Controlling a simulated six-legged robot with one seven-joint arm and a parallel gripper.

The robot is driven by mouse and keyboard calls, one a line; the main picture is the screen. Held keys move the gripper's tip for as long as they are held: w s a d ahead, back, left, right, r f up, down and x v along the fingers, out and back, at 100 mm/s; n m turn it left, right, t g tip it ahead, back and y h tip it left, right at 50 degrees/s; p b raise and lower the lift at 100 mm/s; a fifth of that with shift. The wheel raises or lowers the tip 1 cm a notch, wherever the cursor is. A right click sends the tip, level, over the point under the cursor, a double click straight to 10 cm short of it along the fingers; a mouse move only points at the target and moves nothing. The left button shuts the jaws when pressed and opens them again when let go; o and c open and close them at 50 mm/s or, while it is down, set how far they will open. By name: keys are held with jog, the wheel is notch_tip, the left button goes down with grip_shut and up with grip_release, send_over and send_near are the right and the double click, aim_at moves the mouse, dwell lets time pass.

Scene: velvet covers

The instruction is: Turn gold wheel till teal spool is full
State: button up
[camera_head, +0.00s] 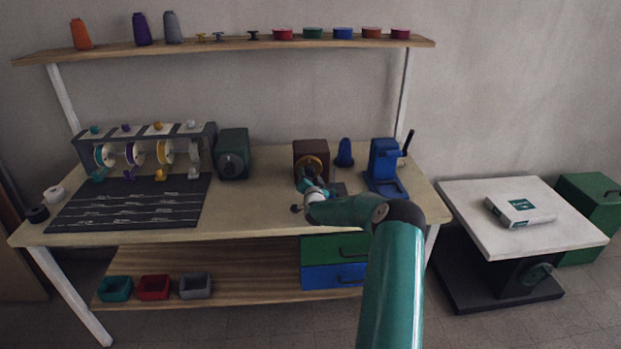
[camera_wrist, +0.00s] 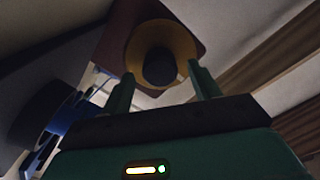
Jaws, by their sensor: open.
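The gold wheel (camera_head: 317,165) is on the front of a maroon box (camera_head: 311,147) on the workbench. In the wrist view the gold wheel (camera_wrist: 178,42) is a gold ring with a dark round centre, just beyond my fingertips. My gripper (camera_wrist: 165,82) is open, with its two green fingers apart below the wheel in that view; I cannot tell whether they touch it. In the head view my gripper (camera_head: 311,188) is partly hidden at the wheel's lower front. The leftmost spool in the rack, the teal one (camera_head: 104,155), shows pale flanges; its fill is too small to tell.
The grey spool rack (camera_head: 140,133) stands at the left behind a dark mat (camera_head: 130,203). A dark green machine (camera_head: 233,155) is left of the maroon box. A blue cone (camera_head: 344,153) and blue lever press (camera_head: 385,168) stand to its right. The shelf (camera_head: 230,44) runs above.

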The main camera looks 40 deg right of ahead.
jog(key=c, duration=1)
jog(key=shift+o, duration=0.2)
jog(key=shift+m, duration=0.3)
